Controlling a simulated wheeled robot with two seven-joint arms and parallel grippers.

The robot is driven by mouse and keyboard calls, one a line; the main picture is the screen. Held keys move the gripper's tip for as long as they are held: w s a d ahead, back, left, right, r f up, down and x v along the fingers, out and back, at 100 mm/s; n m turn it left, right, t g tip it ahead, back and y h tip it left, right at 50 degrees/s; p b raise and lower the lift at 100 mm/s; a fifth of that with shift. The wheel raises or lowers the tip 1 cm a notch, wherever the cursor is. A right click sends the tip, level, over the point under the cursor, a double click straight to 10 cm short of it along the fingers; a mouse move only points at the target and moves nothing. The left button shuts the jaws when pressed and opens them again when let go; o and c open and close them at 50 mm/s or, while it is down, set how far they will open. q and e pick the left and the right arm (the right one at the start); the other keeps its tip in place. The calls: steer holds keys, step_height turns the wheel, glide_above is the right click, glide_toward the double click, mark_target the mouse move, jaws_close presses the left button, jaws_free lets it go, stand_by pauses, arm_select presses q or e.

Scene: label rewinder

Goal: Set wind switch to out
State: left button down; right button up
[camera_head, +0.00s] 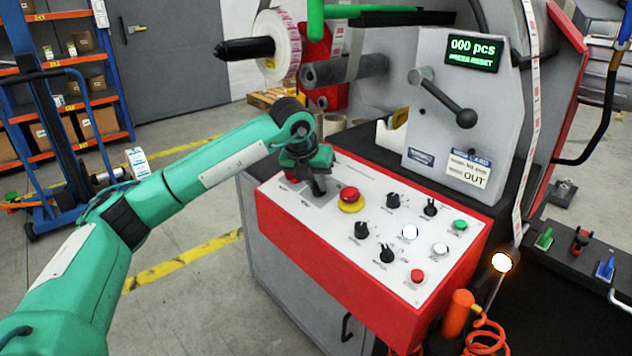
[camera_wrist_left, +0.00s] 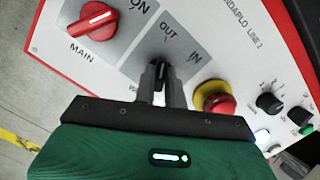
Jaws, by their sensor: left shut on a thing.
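The wind switch (camera_wrist_left: 160,73) is a small black knob on the white control panel (camera_head: 350,245). In the left wrist view, OUT is printed above it and IN to its upper right. My left gripper (camera_head: 318,184) reaches down to the panel's upper left. The left wrist view shows its two fingers (camera_wrist_left: 161,86) shut around the knob. The knob's visible end points up the picture, closer to OUT than to IN; the fingers hide part of it, so its exact setting is unclear. In the head view the gripper hides the switch. My right gripper is not in view.
A red main switch (camera_wrist_left: 98,20) and a red emergency button on yellow (camera_head: 350,198) flank the wind switch. Several black knobs and coloured buttons lie farther right. A plate reading OUT (camera_head: 468,169) and a black-handled lever (camera_head: 445,98) are on the machine's grey housing.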

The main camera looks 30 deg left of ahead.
arm_select(q)
steer(key=c, duration=1.5)
jaws_free()
steer(key=shift+f, duration=0.15)
steer(key=shift+o, duration=0.2)
